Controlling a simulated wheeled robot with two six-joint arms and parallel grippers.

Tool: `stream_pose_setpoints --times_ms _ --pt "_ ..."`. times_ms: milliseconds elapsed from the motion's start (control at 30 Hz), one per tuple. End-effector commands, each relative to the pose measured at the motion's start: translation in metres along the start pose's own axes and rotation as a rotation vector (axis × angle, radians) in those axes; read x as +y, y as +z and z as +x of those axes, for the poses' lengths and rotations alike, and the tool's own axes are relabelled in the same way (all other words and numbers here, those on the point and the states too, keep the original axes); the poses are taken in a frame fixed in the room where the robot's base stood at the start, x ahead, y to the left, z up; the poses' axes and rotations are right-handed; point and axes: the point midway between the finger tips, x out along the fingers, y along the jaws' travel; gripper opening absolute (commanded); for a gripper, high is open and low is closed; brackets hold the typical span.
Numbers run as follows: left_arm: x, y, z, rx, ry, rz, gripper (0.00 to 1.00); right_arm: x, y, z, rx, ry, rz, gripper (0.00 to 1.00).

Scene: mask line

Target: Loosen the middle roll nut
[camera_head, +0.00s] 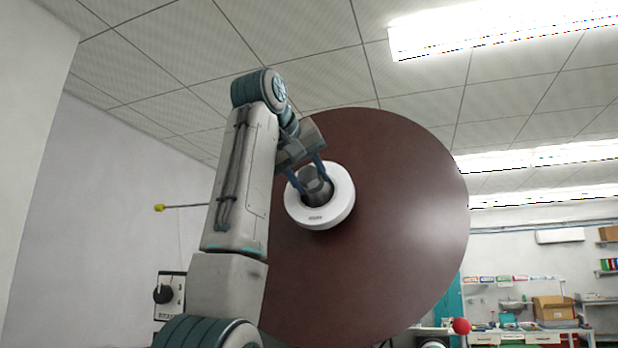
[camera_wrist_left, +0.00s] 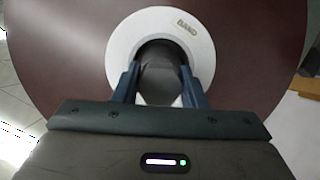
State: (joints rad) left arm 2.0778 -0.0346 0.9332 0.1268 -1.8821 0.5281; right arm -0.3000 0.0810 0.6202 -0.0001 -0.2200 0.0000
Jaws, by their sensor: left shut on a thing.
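A large dark brown disc (camera_head: 400,230) stands upright in front of me, with a white ring-shaped roll (camera_head: 337,215) at its middle. A dark grey nut (camera_head: 318,196) sits in the hole of the roll. My left gripper (camera_head: 313,184) reaches in from the upper left and is shut on the nut, one finger on each side. In the left wrist view the nut (camera_wrist_left: 160,78) shows between the two blue fingers, inside the white roll (camera_wrist_left: 201,42). The gripper hides part of the nut. My right gripper is in neither view.
A thin rod with a yellow tip (camera_head: 160,208) sticks out left of my arm. Below it is a box with a black rotary knob (camera_head: 163,293). A red ball (camera_head: 461,326) shows at the lower right. Shelves and a bench with a cardboard box (camera_head: 553,308) stand far back right.

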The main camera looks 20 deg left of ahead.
Motion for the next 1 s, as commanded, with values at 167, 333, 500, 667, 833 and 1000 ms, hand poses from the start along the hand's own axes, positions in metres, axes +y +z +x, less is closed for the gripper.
stream_pose_setpoints --times_ms 167,333,500,667,833,1000 --pt "-0.001 0.002 0.002 -0.008 -0.003 0.0 0.15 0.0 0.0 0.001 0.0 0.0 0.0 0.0" --pt "-0.001 0.002 0.002 -0.006 -0.002 0.001 0.59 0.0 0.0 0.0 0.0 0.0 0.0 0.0" --pt "0.0 0.001 0.001 -0.003 -0.001 0.001 0.59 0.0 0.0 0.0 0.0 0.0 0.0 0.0" --pt "0.0 0.001 -0.002 -0.001 0.0 0.001 0.59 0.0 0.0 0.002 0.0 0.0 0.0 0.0" --pt "-0.001 0.002 -0.024 0.002 0.001 0.001 0.59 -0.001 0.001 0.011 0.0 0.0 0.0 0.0" --pt "-0.001 0.003 -0.059 0.0 0.001 0.001 0.59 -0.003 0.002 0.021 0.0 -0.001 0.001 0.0"
